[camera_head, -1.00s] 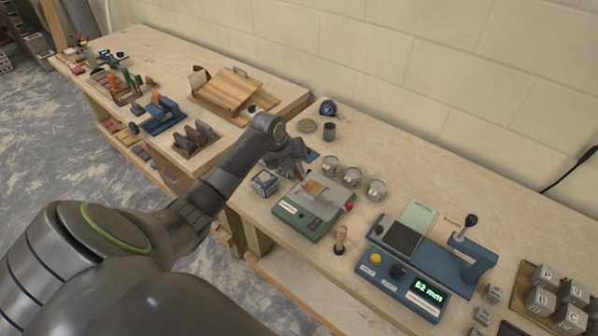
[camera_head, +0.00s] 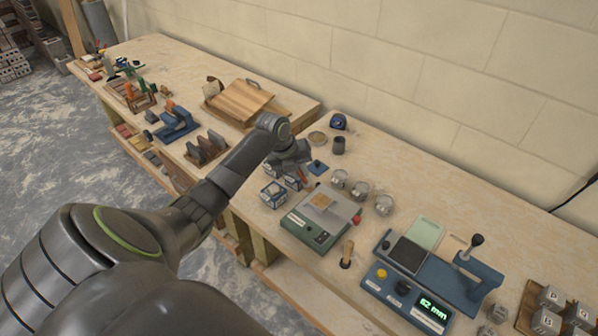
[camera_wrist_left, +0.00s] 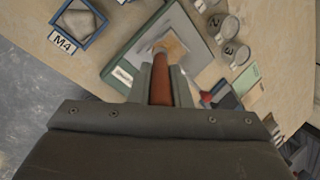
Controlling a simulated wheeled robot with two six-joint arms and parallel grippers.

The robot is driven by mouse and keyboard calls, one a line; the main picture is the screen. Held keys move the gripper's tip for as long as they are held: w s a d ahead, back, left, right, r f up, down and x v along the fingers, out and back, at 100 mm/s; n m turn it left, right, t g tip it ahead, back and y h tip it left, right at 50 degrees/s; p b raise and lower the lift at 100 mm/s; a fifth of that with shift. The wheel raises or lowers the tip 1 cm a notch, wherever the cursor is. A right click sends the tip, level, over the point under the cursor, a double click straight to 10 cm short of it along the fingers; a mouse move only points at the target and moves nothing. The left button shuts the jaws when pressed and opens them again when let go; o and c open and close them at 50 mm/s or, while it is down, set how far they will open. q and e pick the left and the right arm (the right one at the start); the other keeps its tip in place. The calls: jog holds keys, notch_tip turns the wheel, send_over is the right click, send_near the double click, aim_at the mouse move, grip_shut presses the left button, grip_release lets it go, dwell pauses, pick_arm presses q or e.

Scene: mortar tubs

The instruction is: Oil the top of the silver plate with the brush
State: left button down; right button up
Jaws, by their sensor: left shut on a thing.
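My left gripper (camera_head: 294,181) is shut on the brush, just left of the silver plate in the head view. The brush's red-brown handle (camera_wrist_left: 160,84) runs between the fingers in the left wrist view. Its far end overlaps a tan patch, so I cannot tell whether it touches anything. The silver plate (camera_head: 341,207) lies on top of a green device (camera_head: 307,229). A tan square patch (camera_head: 320,201) is on the plate; it also shows in the left wrist view (camera_wrist_left: 175,46). My right gripper is not in view.
Blue-framed box M4 (camera_wrist_left: 77,22) is left of the device. Several round jars (camera_head: 360,190) stand behind the plate. A wooden-handled tool (camera_head: 347,253) is upright in front. A blue gauge reading 62 mm (camera_head: 415,290) is to the right.

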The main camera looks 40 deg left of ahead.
pick_arm(q)
notch_tip(320, 180, up, 2)
jog(key=shift+r+p, duration=0.25)
jog(key=shift+p, duration=0.4)
jog(key=shift+r, duration=1.45)
